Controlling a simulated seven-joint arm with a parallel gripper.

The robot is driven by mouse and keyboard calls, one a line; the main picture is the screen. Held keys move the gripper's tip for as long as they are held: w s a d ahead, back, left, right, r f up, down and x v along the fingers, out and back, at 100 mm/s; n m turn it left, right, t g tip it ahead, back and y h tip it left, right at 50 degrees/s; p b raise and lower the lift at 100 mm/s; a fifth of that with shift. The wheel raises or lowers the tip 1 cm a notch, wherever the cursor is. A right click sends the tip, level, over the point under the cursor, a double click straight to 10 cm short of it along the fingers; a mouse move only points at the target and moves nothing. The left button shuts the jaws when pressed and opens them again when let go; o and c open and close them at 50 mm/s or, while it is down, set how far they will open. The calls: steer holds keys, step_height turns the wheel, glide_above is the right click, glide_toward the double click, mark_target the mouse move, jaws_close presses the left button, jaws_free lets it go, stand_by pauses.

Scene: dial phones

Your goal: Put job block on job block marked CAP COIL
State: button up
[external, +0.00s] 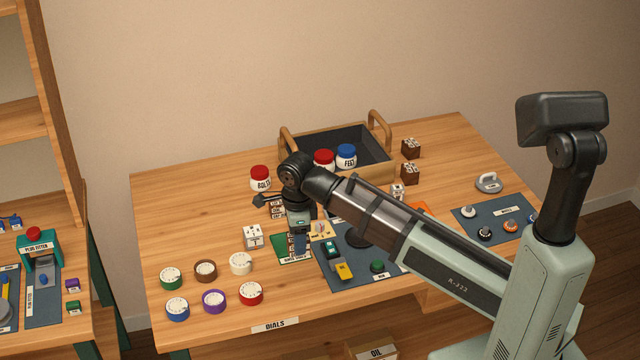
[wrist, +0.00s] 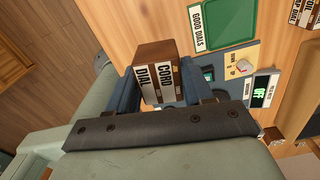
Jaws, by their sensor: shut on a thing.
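My gripper (wrist: 165,88) is shut on a brown job block (wrist: 152,55) with white labels, which seem to read DIAL and CORD. In the external view my gripper (external: 300,246) points down near the green pad, and the held block cannot be made out there. Brown blocks with white labels (external: 276,208) stand just left of and behind my gripper. Part of a labelled brown block (wrist: 311,16) shows at the top right of the wrist view; its label seems to include COIL, but it is cut off. Two more brown blocks (external: 411,148) (external: 410,173) stand at the right.
A green GOOD DIALS tray (wrist: 228,22) and a grey panel with an OFF display (wrist: 262,92) lie beside the held block in the wrist view. Several dials (external: 206,271) sit front left, beside a white block (external: 253,237). A wooden crate (external: 290,150) stands at the back.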

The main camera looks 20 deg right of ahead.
steer(key=w+d+m, duration=0.3)
steer(key=w+d, duration=0.5)
steer(key=d, duration=0.3)
steer(key=w+d+m, duration=0.2)
steer(key=w+d, duration=0.7)
steer(key=d, duration=0.3)
step_height(320, 180, up, 5)
steer(key=m, duration=0.2)
glide_above(411, 143)
step_height(411, 143, down, 10)
steer(key=shift+r, duration=0.1)
steer(key=o, duration=1)
steer(key=shift+o, duration=0.2)
